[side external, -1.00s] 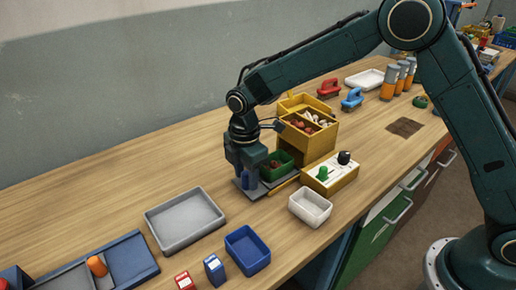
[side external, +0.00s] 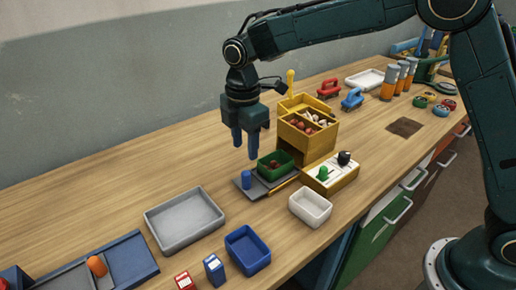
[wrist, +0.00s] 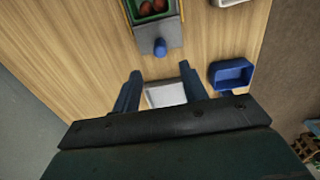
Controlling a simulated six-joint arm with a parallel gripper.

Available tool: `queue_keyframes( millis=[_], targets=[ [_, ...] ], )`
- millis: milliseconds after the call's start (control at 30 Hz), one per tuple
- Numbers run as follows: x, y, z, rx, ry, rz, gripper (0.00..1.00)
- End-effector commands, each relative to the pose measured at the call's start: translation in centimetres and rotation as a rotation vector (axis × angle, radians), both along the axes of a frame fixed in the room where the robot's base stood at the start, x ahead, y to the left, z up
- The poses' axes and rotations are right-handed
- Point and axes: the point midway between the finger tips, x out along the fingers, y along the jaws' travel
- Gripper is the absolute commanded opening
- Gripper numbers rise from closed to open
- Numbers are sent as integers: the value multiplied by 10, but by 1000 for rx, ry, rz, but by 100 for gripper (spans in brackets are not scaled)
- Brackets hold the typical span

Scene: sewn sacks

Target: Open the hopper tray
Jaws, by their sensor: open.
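The yellow hopper (side external: 292,137) stands on the bench with reddish and pale items in its top compartments. Its grey sliding tray (side external: 262,190) extends from the lower front toward the left. A blue knob (side external: 246,180) stands upright at the tray's outer end; it also shows in the wrist view (wrist: 160,47). A green bin (side external: 269,173) with reddish-brown items sits on the tray close to the hopper; the wrist view shows part of it (wrist: 136,17). My gripper (side external: 245,150) is open and empty above the blue knob, apart from it, fingers pointing down.
A control box (side external: 344,182) with green and black knobs stands beside the hopper. A white bin (side external: 310,215), a blue bin (side external: 247,263) and a shallow grey tray (side external: 183,246) lie nearer the front. Bare bench lies left of the hopper.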

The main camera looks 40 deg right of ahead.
Motion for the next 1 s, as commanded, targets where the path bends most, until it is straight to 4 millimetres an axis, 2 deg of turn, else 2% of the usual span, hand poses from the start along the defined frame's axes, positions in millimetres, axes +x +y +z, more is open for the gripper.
queue_keyframes(
  millis=[100,300,800,1000],
  targets=[
    [0,0,19,1,-3,0,43],
    [0,0,37,1,-2,0,43],
    [0,0,43,0,-1,-2,43],
    [-6,-8,52,6,-15,-43,43]
  ],
)
